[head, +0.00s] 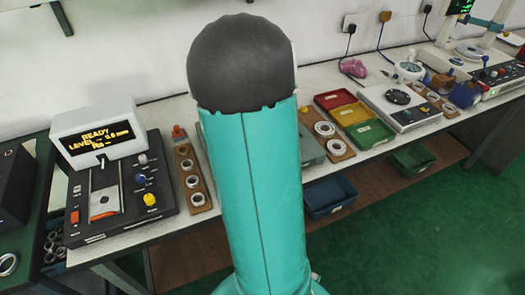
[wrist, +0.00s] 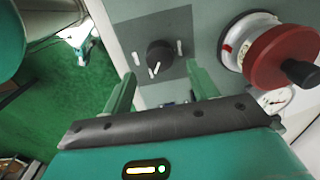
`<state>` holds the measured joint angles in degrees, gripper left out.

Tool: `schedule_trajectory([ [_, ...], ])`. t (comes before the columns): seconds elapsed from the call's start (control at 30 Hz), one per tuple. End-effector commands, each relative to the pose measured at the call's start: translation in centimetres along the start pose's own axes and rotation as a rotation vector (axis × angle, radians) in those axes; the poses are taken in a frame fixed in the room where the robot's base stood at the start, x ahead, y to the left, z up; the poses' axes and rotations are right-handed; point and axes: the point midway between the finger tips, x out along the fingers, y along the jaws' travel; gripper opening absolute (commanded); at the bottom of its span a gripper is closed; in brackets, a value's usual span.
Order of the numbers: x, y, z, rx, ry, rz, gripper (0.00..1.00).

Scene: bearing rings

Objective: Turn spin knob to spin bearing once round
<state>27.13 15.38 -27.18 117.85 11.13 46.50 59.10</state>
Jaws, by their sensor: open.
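In the wrist view a round black knob (wrist: 160,55) with a white pointer line sits on a dark square plate with white marks, on a grey panel. It has no readable label, so I cannot tell for certain that it is the spin knob. My gripper (wrist: 161,69) is open, its two green fingers apart on either side of the knob's near edge in the picture. I see no contact with the knob; the depth gap is unclear. In the head view my arm covers the middle of the bench and hides the gripper. I cannot pick out the bearing on the spinner.
A red handwheel (wrist: 285,55) with a black handle stands right of the knob, with a white dial (wrist: 276,100) below it. In the head view a console with a READY display (head: 95,137) is at left, ring boards (head: 193,182) beside it, and coloured trays (head: 352,115) right of my arm.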

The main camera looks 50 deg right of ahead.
Motion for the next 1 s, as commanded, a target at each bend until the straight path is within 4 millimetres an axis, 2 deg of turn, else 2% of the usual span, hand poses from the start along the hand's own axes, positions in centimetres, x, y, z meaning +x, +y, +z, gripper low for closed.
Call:
schedule_trajectory([
  [0.03,-1.3,-0.1,0.0,-0.002,0.001,-0.006,0.59],
  [0.2,-5.1,-0.1,0.0,0.000,0.001,-0.006,0.59],
  [0.4,-8.4,-0.1,0.0,0.000,0.001,-0.004,0.59],
  [0.6,-9.5,0.0,0.0,0.000,0.001,-0.001,0.59],
  [1.0,-9.5,0.0,0.0,0.000,0.001,-0.001,0.59],
])
